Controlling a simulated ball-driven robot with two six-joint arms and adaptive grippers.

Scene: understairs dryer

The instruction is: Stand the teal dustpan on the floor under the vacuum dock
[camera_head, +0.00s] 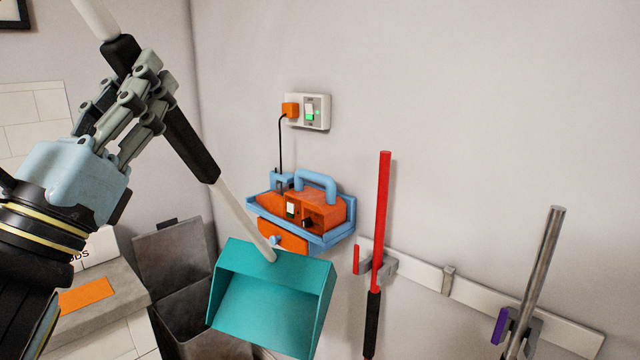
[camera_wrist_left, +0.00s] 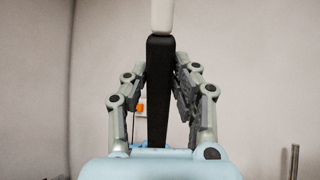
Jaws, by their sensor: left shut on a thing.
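The teal dustpan (camera_head: 270,299) has a long white handle with a black grip (camera_head: 190,144). My left gripper (camera_head: 152,92) is shut on the black grip and holds the dustpan in the air, its handle tilted. In the left wrist view the black grip (camera_wrist_left: 159,95) stands between the fingers of my left gripper (camera_wrist_left: 160,75). The vacuum dock (camera_head: 335,236) is a blue wall bracket holding an orange and blue vacuum (camera_head: 320,207). In the head view the dustpan overlaps the area just below the dock. The floor beneath is hidden. My right gripper is not in view.
An orange plug sits in a wall socket (camera_head: 316,112) above the dock. A white rail (camera_head: 485,301) at right holds a red pole (camera_head: 383,210) and a grey metal pole (camera_head: 538,265). A dark open bin (camera_head: 174,256) and a grey ledge (camera_head: 111,285) stand at left.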

